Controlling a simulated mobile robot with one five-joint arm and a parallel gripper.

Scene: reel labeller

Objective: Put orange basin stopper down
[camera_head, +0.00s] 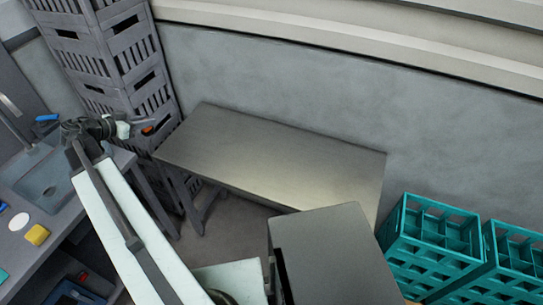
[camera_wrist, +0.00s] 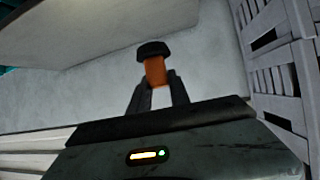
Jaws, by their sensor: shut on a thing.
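The orange basin stopper (camera_wrist: 155,72) has an orange body and a wider black end. In the wrist view my gripper (camera_wrist: 158,88) is shut on its orange body, with the black end beyond the fingertips. In the head view my gripper (camera_head: 142,129) is at the left, with a small bit of the orange stopper (camera_head: 147,130) showing at its tip. It appears in front of the stacked grey crates, close to the left end of the bare metal table (camera_head: 270,150). Its height above the table is hard to tell.
Tall grey slatted crates (camera_head: 105,50) stand behind my gripper. A counter with a sink (camera_head: 45,178), a white disc (camera_head: 19,222) and a yellow block (camera_head: 37,235) is at left. Teal crates (camera_head: 430,240) stand at right. The metal tabletop is clear.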

